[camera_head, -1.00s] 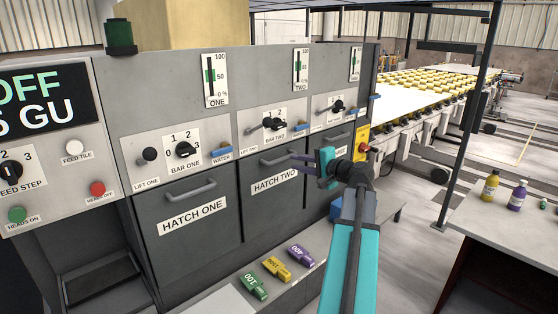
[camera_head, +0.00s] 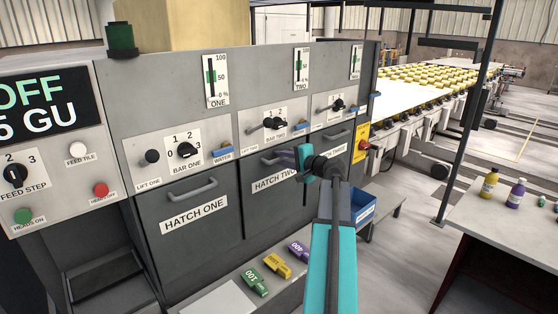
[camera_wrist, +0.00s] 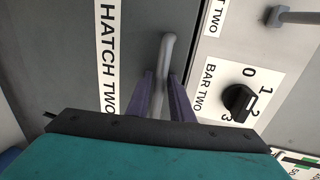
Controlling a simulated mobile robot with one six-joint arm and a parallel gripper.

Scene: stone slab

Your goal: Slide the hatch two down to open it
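Hatch two (camera_head: 262,205) is a dark grey panel with a white label, in the middle of the machine front. It also shows in the wrist view (camera_wrist: 60,45). Its grey bar handle (camera_wrist: 167,52) runs between the two purple fingers of my gripper (camera_wrist: 162,92). The fingers sit close on both sides of the bar, with hardly any gap. In the head view my gripper (camera_head: 284,157) is at the handle, and it hides part of the handle and the end of the label. The hatch looks closed, level with hatch one.
Hatch one (camera_head: 195,225) is at the left. Green, yellow and purple blocks lie on the ledge below. A blue bin (camera_head: 363,206) stands right of my arm.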

